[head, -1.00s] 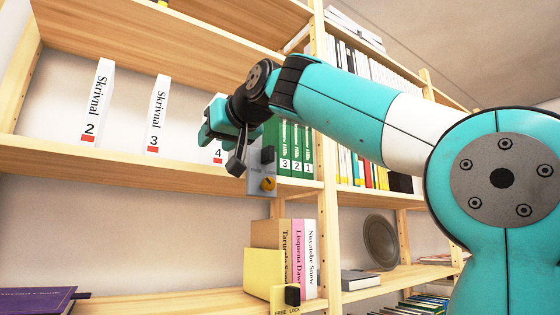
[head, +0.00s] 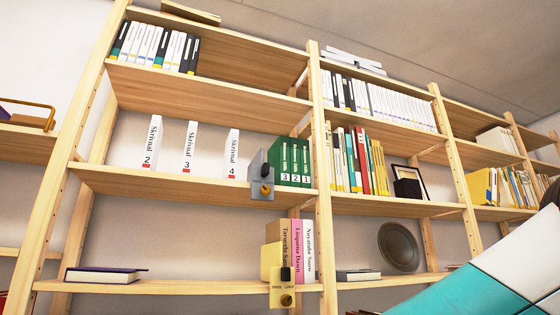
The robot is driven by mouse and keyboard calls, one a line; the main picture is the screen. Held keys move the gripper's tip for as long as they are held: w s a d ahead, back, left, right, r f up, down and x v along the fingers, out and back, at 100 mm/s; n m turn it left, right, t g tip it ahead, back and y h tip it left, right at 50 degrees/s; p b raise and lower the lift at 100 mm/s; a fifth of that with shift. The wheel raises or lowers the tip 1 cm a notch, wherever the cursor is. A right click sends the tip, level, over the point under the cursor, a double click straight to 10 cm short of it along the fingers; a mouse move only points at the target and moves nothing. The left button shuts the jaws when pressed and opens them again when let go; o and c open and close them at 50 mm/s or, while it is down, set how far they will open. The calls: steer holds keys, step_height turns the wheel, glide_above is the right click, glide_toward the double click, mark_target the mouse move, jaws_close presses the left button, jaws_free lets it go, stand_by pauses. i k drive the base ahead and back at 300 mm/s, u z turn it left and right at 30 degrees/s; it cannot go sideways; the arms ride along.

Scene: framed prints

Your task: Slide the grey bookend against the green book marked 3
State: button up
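The grey bookend (head: 256,182) stands upright on the middle shelf, at the left end of the green books. It has a dark lever and an orange knob at its front. The green book marked 3 (head: 283,158) is right beside it, and no gap shows between them; I cannot tell whether they touch. Green books marked 2 (head: 295,160) and 1 (head: 305,160) stand to its right. My gripper is out of view; only part of my arm shows at the lower right, well away from the bookend.
White books 2 (head: 152,143), 3 (head: 189,147) and 4 (head: 232,155) stand spaced apart left of the bookend. A yellow bookend (head: 282,294) is beside several books on the shelf below. A wooden upright (head: 322,170) is right of the green books.

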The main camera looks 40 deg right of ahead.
mark_target(260, 174)
steer(key=z, duration=1.7)
steer(key=i, duration=0.05)
steer(key=u, duration=1)
